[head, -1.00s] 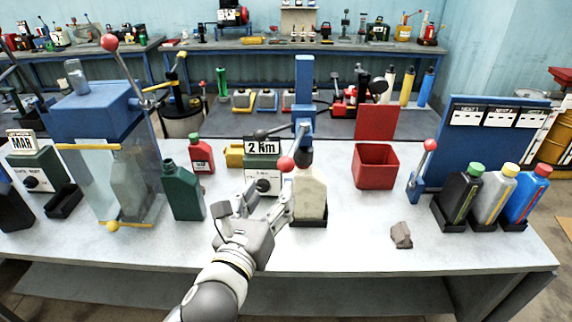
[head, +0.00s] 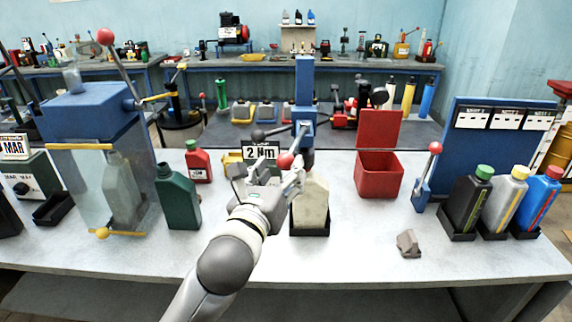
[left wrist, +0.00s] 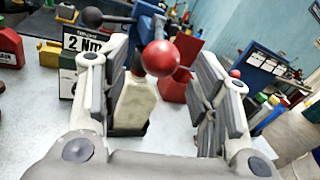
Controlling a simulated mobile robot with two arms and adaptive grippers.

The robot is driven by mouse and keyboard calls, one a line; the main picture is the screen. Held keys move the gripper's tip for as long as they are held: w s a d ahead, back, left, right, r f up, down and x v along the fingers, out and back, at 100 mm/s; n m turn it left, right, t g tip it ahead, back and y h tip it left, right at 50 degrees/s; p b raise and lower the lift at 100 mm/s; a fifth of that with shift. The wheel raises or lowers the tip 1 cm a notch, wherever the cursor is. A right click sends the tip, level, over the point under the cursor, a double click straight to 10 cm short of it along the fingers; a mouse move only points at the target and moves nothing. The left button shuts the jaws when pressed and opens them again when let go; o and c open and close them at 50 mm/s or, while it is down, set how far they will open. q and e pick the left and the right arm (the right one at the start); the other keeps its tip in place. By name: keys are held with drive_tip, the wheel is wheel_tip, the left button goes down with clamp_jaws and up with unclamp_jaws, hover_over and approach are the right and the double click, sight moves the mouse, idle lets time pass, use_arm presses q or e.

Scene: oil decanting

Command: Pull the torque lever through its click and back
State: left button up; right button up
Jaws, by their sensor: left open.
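The torque lever ends in a red ball (head: 285,160) in front of a blue upright post (head: 305,100) at the middle of the bench. A "2 Nm" sign (head: 260,151) stands left of it. My left gripper (head: 268,178) is open just in front of the lever, partly covering the box under the sign. In the left wrist view the red ball (left wrist: 160,58) shows between the two spread fingers, nearer the tips, with no finger seen touching it. A cream bottle (head: 311,200) stands in a black holder below the post. My right gripper is not in view.
A dark green bottle (head: 177,197) and a red bottle (head: 198,161) stand to the left. A red bin (head: 379,178) and a small red-knobbed lever (head: 435,148) are to the right. A grey lump (head: 408,243) lies on the otherwise clear front right of the bench.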

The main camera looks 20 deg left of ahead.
sight(293, 145)
use_arm(q)
drive_tip(key=shift+w, duration=2)
clamp_jaws()
